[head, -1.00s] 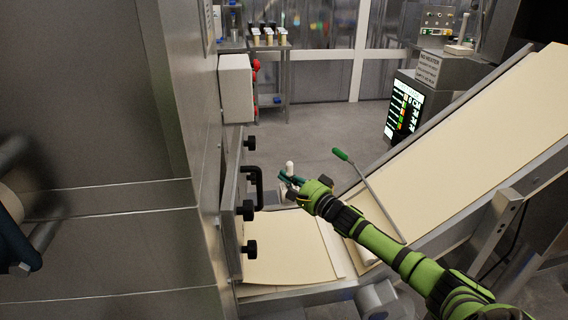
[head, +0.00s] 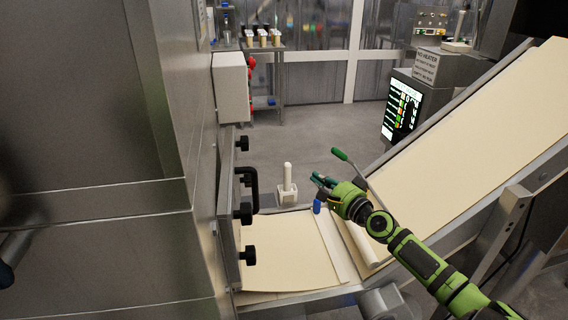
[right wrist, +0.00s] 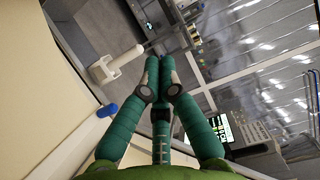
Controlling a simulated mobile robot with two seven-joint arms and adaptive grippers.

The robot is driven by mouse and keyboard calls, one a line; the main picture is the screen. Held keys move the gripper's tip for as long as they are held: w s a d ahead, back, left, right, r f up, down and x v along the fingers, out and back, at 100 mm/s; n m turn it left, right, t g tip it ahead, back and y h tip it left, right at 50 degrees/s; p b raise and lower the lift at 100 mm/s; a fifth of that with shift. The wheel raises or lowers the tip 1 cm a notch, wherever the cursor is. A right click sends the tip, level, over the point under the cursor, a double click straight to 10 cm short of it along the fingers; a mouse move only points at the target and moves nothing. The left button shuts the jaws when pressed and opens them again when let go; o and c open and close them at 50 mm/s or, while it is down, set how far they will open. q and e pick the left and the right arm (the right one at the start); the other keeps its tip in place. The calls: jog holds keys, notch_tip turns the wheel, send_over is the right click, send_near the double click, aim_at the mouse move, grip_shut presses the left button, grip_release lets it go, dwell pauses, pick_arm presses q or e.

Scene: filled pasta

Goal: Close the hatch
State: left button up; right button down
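The hatch (head: 228,225) is a metal panel on the side of the large steel machine at left, seen nearly edge-on in the head view. It bears several black knobs and a black bar handle (head: 254,190). Whether it stands slightly ajar is hard to tell. My right gripper (head: 320,180) is to the right of the handle, apart from it, above the cream belt. In the right wrist view its teal fingers (right wrist: 160,62) meet closely at the tips with nothing seen between them. Only a dark part of my left gripper (head: 6,276) shows at the left edge; its fingers cannot be made out.
A cream conveyor belt (head: 285,255) runs below the hatch and an inclined belt (head: 470,150) rises at right. Open floor lies behind.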

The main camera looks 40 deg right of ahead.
jog(key=w+a, duration=0.2)
jog(key=w, duration=1)
jog(key=shift+w+a, duration=0.2)
